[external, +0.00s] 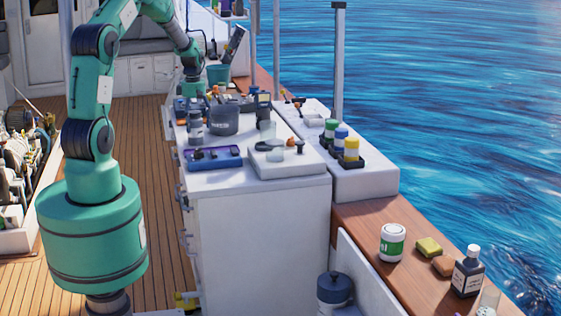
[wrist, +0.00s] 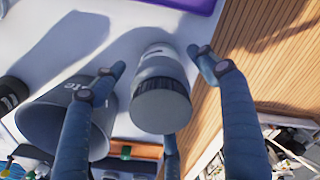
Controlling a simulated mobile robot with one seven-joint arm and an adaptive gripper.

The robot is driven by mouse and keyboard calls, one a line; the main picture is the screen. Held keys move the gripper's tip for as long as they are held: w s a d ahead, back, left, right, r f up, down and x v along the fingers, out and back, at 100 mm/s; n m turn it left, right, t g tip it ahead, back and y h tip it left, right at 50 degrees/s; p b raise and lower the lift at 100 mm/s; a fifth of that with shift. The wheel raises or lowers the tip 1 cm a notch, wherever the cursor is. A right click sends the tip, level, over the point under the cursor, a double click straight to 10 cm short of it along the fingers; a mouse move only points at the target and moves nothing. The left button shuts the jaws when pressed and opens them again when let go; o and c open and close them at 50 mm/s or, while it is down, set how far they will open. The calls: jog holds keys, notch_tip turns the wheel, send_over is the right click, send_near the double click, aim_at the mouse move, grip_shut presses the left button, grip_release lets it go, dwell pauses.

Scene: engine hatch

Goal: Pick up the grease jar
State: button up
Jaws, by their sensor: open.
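A grey jar with a dark ribbed lid (wrist: 162,104), which I take for the grease jar, stands on the white counter. Its label cannot be read. In the external view the jar (external: 195,128) is near the counter's left edge. My gripper (wrist: 156,60) is open, with its fingers spread on both sides of the jar and a third finger below it in the picture. I see gaps between the outer fingers and the jar. In the external view my gripper (external: 195,101) is just above and behind the jar.
A grey bucket (wrist: 38,122) stands close to the left finger; it also shows in the external view (external: 224,120). A blue-purple tray (external: 213,157) and a white board (external: 280,162) lie nearer the front. The wooden deck (wrist: 265,45) drops away to the right.

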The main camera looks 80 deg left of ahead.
aim_at(196, 135)
jog(key=shift+f, duration=0.3)
jog(key=shift+f, duration=0.15)
jog(key=shift+f+b, duration=0.6)
jog(key=shift+f, duration=1.85)
jog(key=shift+a, duration=0.1)
jog(key=c, duration=1.6)
